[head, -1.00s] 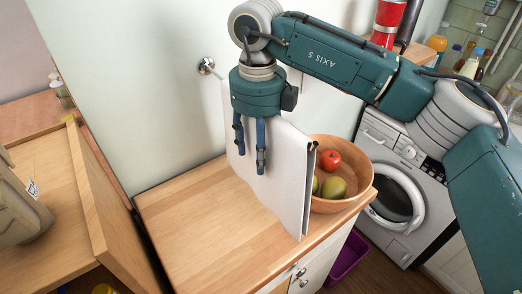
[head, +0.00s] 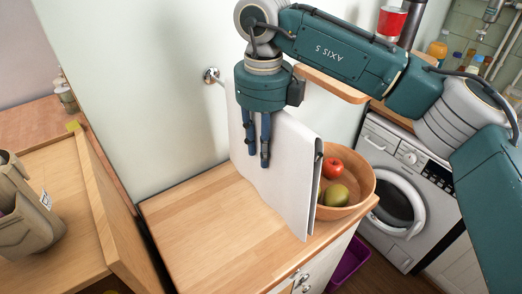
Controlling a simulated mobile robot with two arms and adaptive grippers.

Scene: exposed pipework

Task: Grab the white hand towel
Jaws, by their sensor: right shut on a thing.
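The white hand towel (head: 292,178) hangs folded over a wall-mounted rail, above the wooden counter and in front of the fruit bowl. My right gripper (head: 258,157) points down at the towel's left part, its two blue fingers close together and shut on the towel. The cloth between the fingers is too small to make out. The rail's round wall mount (head: 211,75) shows to the left of the gripper. My left gripper is not in view.
A wooden bowl (head: 358,203) with a red apple (head: 333,168) and green fruit stands behind the towel on the counter (head: 205,225). A washing machine (head: 400,190) is to the right. A beige container (head: 25,215) sits at far left. The counter's left part is clear.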

